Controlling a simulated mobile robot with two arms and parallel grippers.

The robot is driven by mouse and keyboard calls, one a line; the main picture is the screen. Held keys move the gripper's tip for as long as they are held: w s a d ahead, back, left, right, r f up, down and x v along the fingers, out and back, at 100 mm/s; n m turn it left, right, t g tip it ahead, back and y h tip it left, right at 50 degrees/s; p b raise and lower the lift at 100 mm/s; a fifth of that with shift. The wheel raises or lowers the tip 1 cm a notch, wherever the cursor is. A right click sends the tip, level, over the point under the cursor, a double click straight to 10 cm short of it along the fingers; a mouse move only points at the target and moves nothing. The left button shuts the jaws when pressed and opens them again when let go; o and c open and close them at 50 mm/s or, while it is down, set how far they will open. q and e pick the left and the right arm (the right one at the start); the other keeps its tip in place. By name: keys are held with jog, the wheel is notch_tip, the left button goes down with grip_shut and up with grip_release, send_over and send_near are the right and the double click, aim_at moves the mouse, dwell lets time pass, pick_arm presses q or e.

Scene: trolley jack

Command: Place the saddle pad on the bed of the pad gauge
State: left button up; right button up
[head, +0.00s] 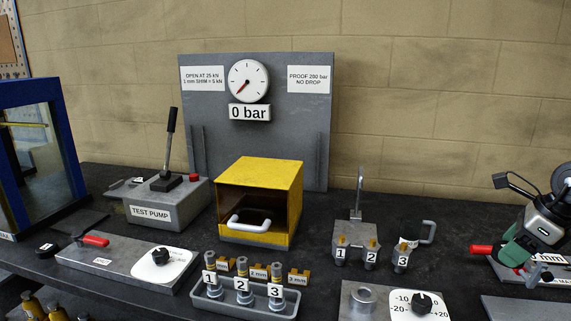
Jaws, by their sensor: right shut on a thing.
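My right gripper (532,266) is at the right side, low over a grey plate with a red-handled lever. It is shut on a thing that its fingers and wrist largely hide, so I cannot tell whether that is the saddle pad. No label in view reads pad gauge. My left gripper is not in view.
A yellow open-fronted box (259,178) stands mid-bench, a test pump (168,203) left of it. In front are a grey tray (214,303) of numbered valves and a block (356,236) with numbered fittings. A plate with a red lever and dial (160,264) sits left.

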jog(key=a+f+n, duration=0.2)
jog(key=a, duration=0.1)
jog(key=shift+s+a+f+n+g+y, duration=0.1)
jog(key=shift+s+f+n+g+y, duration=0.05)
jog(key=shift+n+g+y, duration=0.2)
jog(key=s+a+f+n+g, duration=0.1)
jog(key=s+a+f+n, duration=0.1)
jog(key=a+f+n, duration=0.1)
jog(key=s+a+f+n+g, duration=0.2)
jog(key=a+f+n, duration=0.1)
jog(key=a+n, duration=0.2)
jog(key=s+a+f+n+g, duration=0.1)
jog(key=s+a+f+n, duration=0.1)
jog(key=a+f+n, duration=0.1)
jog(key=shift+a+f+n+g, duration=0.25)
jog(key=shift+a+n+g, duration=0.15)
jog(key=shift+a, duration=0.5)
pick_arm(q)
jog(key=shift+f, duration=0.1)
pick_arm(e)
jog(key=s+a+f+n+g+h, duration=0.2)
jog(key=s+a+f+n+h, duration=0.2)
jog(key=s+a+f+n, duration=0.2)
jog(key=s+a+n, duration=0.2)
jog(key=s+n, duration=0.2)
jog(key=n, duration=0.2)
jog(key=shift+s+a+f, duration=0.15)
jog(key=shift+s+a, duration=0.1)
jog(key=shift+a, duration=0.05)
